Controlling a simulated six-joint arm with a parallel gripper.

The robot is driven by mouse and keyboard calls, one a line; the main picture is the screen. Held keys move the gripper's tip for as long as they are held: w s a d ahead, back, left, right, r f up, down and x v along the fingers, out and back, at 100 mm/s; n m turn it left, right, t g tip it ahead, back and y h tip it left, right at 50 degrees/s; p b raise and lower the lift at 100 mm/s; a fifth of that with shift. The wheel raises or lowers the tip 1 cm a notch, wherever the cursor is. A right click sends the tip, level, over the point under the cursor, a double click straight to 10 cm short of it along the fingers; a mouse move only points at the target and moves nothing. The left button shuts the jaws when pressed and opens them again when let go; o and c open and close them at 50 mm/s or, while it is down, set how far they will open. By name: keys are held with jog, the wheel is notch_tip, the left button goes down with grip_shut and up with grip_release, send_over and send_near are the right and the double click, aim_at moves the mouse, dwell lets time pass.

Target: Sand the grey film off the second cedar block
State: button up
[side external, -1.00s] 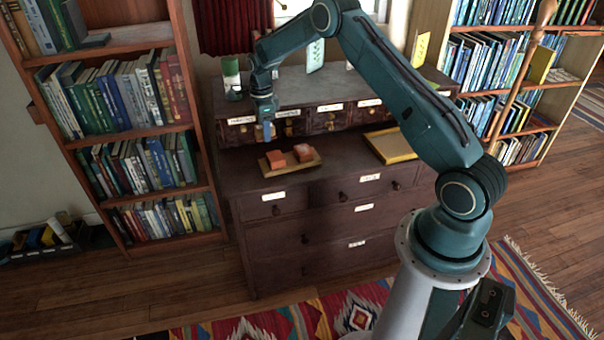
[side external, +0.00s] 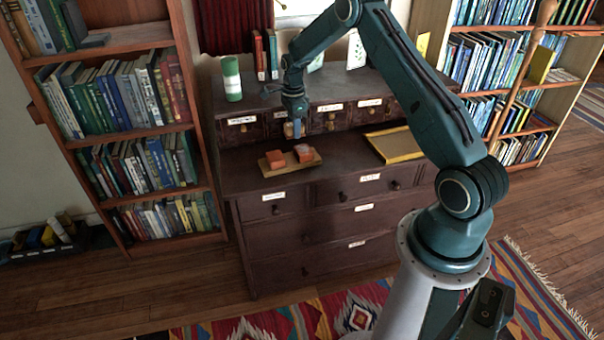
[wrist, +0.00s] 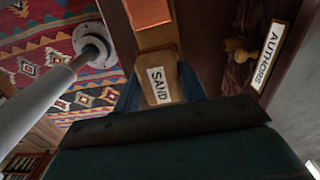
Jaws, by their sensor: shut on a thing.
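My gripper (side external: 294,128) is shut on a tan sanding block (wrist: 158,84) with a white SAND label facing the wrist camera. In the side view it hangs just above and behind the right cedar block (side external: 304,151), with a small gap seemingly between them. The left cedar block (side external: 275,160) sits on the same wooden tray (side external: 291,168) and looks plain orange. The right one looks duller on top, but the film is too small to make out clearly. The wrist view shows one orange cedar block (wrist: 149,12) ahead of the sanding block.
The tray lies on the dark drawer cabinet (side external: 330,228). A yellow-edged tray (side external: 396,146) lies to the right. Behind stand a row of small labelled drawers (side external: 328,121), a green canister (side external: 231,78) and upright books (side external: 265,56). Bare cabinet top lies between the two trays.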

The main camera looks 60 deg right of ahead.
aim_at(297, 151)
jog(key=shift+f, duration=2.75)
jog(key=shift+s+d+f, duration=0.3)
jog(key=shift+d+f, duration=0.05)
jog(key=shift+f, duration=0.2)
jog(key=shift+s+d+f, duration=0.1)
jog(key=shift+s+d, duration=0.75)
jog(key=shift+d, duration=0.2)
jog(key=shift+s+d, duration=0.85)
jog(key=shift+d, duration=0.15)
jog(key=shift+w+a, duration=0.95)
jog(key=shift+a, duration=0.2)
jog(key=shift+w+a, duration=0.95)
jog(key=shift+a, duration=0.2)
jog(key=shift+w+a, duration=0.15)
jog(key=shift+a, duration=0.05)
jog(key=shift+r, duration=4.1)
jog(key=shift+d, duration=0.15)
